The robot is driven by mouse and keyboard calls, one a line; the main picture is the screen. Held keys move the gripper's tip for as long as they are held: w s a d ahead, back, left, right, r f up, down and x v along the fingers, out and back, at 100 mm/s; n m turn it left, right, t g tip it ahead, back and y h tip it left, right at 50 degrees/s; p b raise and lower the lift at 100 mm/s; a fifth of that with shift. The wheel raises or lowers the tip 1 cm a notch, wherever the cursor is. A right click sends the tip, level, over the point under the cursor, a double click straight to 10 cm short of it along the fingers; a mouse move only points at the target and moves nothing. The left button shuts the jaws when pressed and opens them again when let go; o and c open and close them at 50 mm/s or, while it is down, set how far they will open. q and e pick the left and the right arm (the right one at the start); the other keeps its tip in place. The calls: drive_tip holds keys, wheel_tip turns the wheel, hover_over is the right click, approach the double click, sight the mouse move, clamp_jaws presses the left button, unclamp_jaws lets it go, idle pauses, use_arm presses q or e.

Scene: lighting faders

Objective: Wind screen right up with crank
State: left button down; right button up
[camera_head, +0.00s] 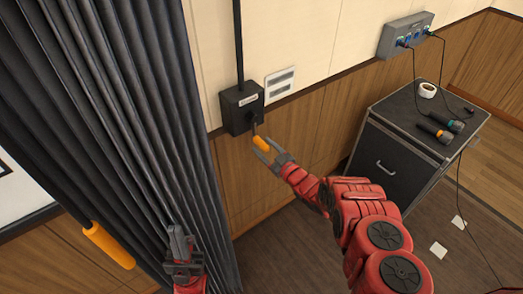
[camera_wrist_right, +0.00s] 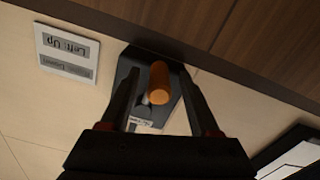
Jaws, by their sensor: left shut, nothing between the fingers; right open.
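The crank's orange handle (camera_head: 261,142) sticks out from a black gearbox (camera_head: 237,110) on the wall. In the right wrist view the orange handle (camera_wrist_right: 160,82) lies between the fingers of my right gripper (camera_wrist_right: 163,98), with gaps showing on both sides. My right gripper (camera_head: 270,156) is open at the handle in the head view. My left gripper (camera_head: 181,245) is shut and empty in front of the grey curtain. Part of a white panel with a black border (camera_head: 18,190), perhaps the screen, shows at the left edge; the rest is hidden by the curtain.
A sign beside the gearbox reads "Left: Up" (camera_wrist_right: 68,46), upside down in the wrist view. A grey curtain (camera_head: 95,110) hangs at left, with an orange grip (camera_head: 108,245) near it. A black cabinet (camera_head: 385,160) carrying microphones and tape stands right. A socket box (camera_head: 405,35) is on the wall.

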drive_tip(key=shift+x, duration=0.9)
drive_tip(key=shift+r, duration=0.2)
clamp_jaws()
idle(0.8)
